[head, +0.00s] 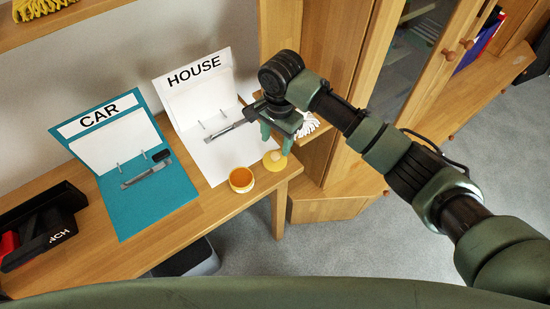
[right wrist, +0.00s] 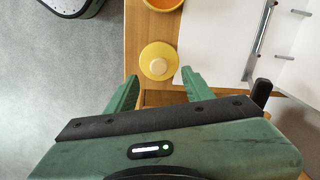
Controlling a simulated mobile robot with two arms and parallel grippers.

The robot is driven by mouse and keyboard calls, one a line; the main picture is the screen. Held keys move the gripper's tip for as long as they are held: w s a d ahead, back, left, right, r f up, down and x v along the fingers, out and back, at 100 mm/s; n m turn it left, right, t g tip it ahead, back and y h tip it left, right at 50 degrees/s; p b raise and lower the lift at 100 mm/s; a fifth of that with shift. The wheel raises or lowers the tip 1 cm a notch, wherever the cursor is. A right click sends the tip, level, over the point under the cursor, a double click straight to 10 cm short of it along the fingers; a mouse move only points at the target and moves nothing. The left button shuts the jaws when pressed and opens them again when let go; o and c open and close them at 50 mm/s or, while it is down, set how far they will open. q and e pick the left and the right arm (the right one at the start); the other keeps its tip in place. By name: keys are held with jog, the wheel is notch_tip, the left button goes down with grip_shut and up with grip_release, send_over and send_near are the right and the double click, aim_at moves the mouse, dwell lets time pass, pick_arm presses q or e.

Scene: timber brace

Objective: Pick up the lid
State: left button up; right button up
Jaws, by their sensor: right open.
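The lid (head: 275,160) is a round yellow disc with a paler knob in its middle. It lies on the table near the right front corner, and it also shows in the right wrist view (right wrist: 158,61). My right gripper (head: 275,143) is above the lid in the head view, with its fingers pointing down. In the right wrist view the gripper's green fingers (right wrist: 158,80) are open and apart, with the lid just beyond their tips and nothing between them. My left gripper is not in view.
An open orange container (head: 241,180) stands left of the lid. A white HOUSE binder (head: 205,125) and a teal CAR binder (head: 150,200) lie open on the wooden table (head: 228,207). A black box (head: 40,225) is far left. A wooden cabinet (head: 335,90) stands right.

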aim_at(276, 155)
notch_tip(276, 155, down, 6)
jog(key=shift+w+r, duration=0.1)
jog(key=shift+w, duration=0.05)
grip_shut()
